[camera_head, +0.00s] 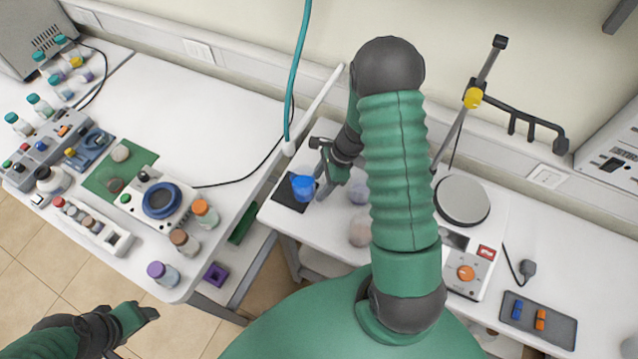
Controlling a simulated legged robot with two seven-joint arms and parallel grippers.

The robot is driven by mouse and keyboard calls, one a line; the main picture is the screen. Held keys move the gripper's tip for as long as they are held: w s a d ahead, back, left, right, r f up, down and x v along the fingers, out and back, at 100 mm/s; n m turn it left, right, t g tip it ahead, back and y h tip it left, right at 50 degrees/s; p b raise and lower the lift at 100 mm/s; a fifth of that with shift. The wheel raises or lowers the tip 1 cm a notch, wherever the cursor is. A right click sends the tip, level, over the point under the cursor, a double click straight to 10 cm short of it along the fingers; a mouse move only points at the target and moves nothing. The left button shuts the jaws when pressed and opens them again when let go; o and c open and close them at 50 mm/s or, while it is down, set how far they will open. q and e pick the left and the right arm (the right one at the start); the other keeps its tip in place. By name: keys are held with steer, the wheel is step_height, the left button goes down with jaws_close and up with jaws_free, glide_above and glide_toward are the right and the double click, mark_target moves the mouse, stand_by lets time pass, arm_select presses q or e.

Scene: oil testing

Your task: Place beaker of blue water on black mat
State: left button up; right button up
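The beaker of blue water (303,187) stands upright on the right part of the black mat (287,197), on the right-hand table. The mat shows to the left of and below the beaker. My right gripper (320,184) is at the beaker's right side, with its fingers pointing down toward it. The fingers overlap the beaker's right edge, and I cannot tell whether they grip it or stand apart from it. My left gripper (152,313) is at the lower left, in front of the left table, away from the beaker. Its opening cannot be made out.
Two round flasks (359,231) stand near my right forearm, which hides part of the right table. A hotplate stirrer (462,200) with a stand is on the right. The left table (205,110) holds bottles and instruments. A gap separates the two tables.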

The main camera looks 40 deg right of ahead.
steer(key=shift+o, duration=1.9)
steer(key=shift+a, duration=0.15)
steer(key=shift+w+a+r, duration=0.1)
steer(key=shift+a+r, duration=0.05)
steer(key=shift+a, duration=0.35)
steer(key=shift+a+r, duration=0.15)
steer(key=shift+a, duration=0.3)
steer(key=shift+r, duration=0.3)
steer(key=d+f+v, duration=0.1)
steer(key=d+v, duration=0.1)
steer(key=v, duration=0.9)
steer(key=s+a+r+n+h, duration=0.2)
steer(key=a+n, duration=0.8)
steer(key=n, duration=0.2)
steer(key=s+a+r+n+h, duration=0.2)
steer(key=s+a+n, duration=0.1)
steer(key=a+n, duration=0.8)
arm_select(q)
steer(key=f+b, duration=0.3)
steer(key=shift+w+a+f, duration=0.1)
steer(key=shift+a+f, duration=0.1)
steer(key=shift+a, duration=0.15)
arm_select(e)
steer(key=shift+n, duration=0.5)
steer(key=d+f, duration=0.2)
steer(key=f, duration=0.1)
steer(key=shift+w+d+f, duration=0.25)
steer(key=shift+w+d, duration=0.1)
